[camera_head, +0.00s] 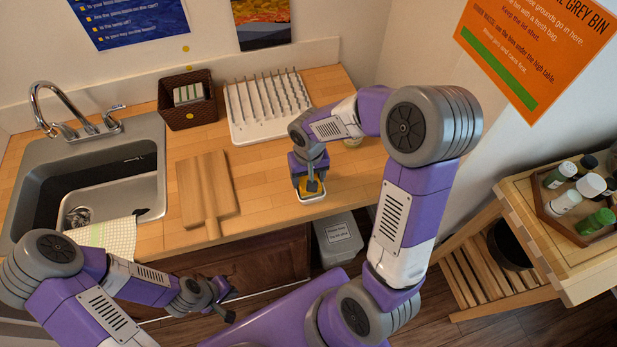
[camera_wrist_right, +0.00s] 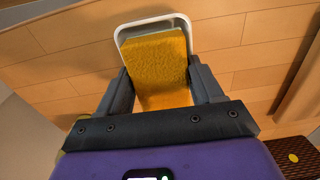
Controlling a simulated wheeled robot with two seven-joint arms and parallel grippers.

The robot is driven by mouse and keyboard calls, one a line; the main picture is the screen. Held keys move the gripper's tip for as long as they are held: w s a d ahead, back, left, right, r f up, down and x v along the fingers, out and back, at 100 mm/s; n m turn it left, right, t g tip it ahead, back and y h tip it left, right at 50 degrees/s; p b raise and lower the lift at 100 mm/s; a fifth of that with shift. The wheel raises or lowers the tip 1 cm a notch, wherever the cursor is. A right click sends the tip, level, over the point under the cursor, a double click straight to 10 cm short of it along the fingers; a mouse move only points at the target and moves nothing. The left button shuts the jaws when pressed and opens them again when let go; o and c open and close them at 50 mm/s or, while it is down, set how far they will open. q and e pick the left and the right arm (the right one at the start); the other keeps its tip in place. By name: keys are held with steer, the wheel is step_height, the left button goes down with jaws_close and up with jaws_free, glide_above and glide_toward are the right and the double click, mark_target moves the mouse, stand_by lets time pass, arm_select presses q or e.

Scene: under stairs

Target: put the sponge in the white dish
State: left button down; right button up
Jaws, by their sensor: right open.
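The sponge (camera_wrist_right: 157,58), yellow with a thin green edge, shows in the right wrist view between the fingers of my right gripper (camera_wrist_right: 160,78). The white dish (camera_wrist_right: 121,33) frames the sponge's far end; the sponge looks to be within its rim, though the near side of the dish is hidden. In the head view the right gripper (camera_head: 311,187) is over the dish (camera_head: 313,199) at the counter's front edge, covering most of the sponge. The right gripper is open, one finger on either side of the sponge. My left gripper (camera_head: 224,301) is open and empty, low in front of the counter.
A wooden board (camera_head: 190,190) lies left of the dish. A white drying rack (camera_head: 240,130) and a dark basket (camera_head: 174,117) stand behind. The sink (camera_head: 145,160), with a cloth (camera_head: 112,237) at its front edge, is farther left. A grey bin (camera_head: 339,250) is below the counter.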

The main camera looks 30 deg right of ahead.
mark_target(308, 178)
steer(key=r, duration=0.2)
steer(key=r+p, duration=0.1)
steer(key=shift+w+d+r, duration=0.15)
steer(key=shift+w+r, duration=0.05)
steer(key=shift+r, duration=0.15)
steer(key=r, duration=0.3)
steer(key=r+p, duration=0.1)
steer(key=r, duration=0.1)
steer(key=shift+s, duration=0.25)
arm_select(q)
steer(key=shift+w+d+r, duration=0.1)
steer(key=shift+w+r, duration=0.2)
steer(key=shift+r, duration=0.6)
arm_select(e)
steer(key=shift+r, duration=0.85)
